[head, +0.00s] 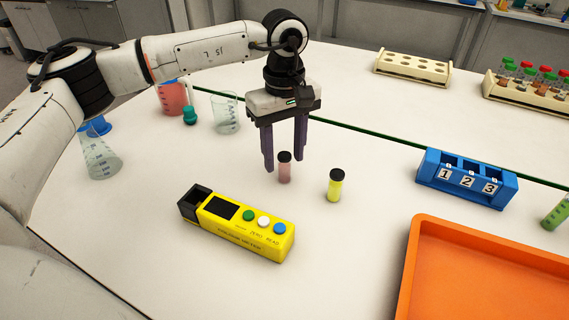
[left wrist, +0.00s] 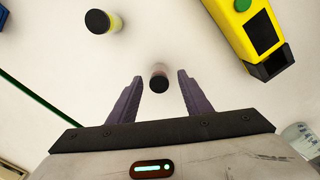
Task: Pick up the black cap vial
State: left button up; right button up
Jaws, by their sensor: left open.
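A vial with a black cap and pink contents (head: 285,172) stands upright on the white table. A second black-capped vial, with yellow contents (head: 335,187), stands to its right. My left gripper (head: 284,161) points down, open and empty, with its purple fingers just above and around the pink vial's cap in the picture. In the left wrist view the pink vial's cap (left wrist: 159,83) shows between the spread fingertips (left wrist: 160,75), and the yellow vial (left wrist: 99,21) is farther up left. Whether the fingers touch the pink vial cannot be told. My right gripper is not seen.
A yellow meter (head: 240,222) lies in front of the vials. A blue numbered rack (head: 466,198) and an orange tray (head: 414,262) are at the right. Beakers (head: 226,113) stand left of the gripper. Wooden racks (head: 411,72) are at the back.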

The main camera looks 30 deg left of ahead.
pick_arm(q)
notch_tip(320, 180, down, 2)
jog(key=shift+c, duration=0.3)
jog(key=shift+w, duration=0.1)
grip_shut()
jog(key=shift+r, duration=0.1)
